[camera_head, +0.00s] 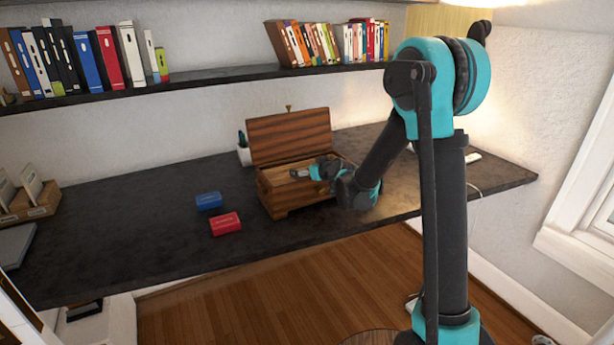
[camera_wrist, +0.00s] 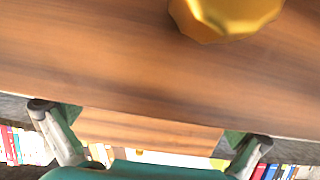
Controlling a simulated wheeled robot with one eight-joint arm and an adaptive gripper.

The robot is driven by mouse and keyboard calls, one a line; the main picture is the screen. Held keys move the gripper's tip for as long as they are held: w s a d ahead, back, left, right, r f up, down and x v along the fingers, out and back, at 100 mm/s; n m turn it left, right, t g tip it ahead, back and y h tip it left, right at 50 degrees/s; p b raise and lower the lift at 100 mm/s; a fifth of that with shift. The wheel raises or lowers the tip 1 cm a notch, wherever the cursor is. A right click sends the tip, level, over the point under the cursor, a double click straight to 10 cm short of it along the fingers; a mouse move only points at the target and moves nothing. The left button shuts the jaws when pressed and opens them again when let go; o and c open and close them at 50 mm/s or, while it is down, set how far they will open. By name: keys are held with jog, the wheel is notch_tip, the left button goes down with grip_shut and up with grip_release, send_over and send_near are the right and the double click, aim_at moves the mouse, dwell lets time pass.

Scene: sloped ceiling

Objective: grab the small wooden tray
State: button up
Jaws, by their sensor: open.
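A wooden chest (camera_head: 285,192) stands on the dark desk with its striped lid (camera_head: 289,136) raised at the back. My gripper (camera_head: 303,173) is at the chest's open top, in front of the lid. In the wrist view its two fingers are spread wide apart (camera_wrist: 151,123), with nothing visibly clamped. A broad wooden surface (camera_wrist: 130,60) with a gold knob (camera_wrist: 226,14) fills much of that view. A lighter wooden strip (camera_wrist: 150,131) shows between the fingers. I cannot tell for sure which wooden part is the small tray; the chest's inside is mostly hidden.
A blue box (camera_head: 209,201) and a red box (camera_head: 226,224) lie left of the chest. A bookshelf (camera_head: 200,79) runs above the desk. A wooden holder with cards (camera_head: 32,207) is at far left. The desk's left middle is clear.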

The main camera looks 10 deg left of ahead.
jog(key=shift+a, duration=0.1)
jog(key=c, duration=1.1)
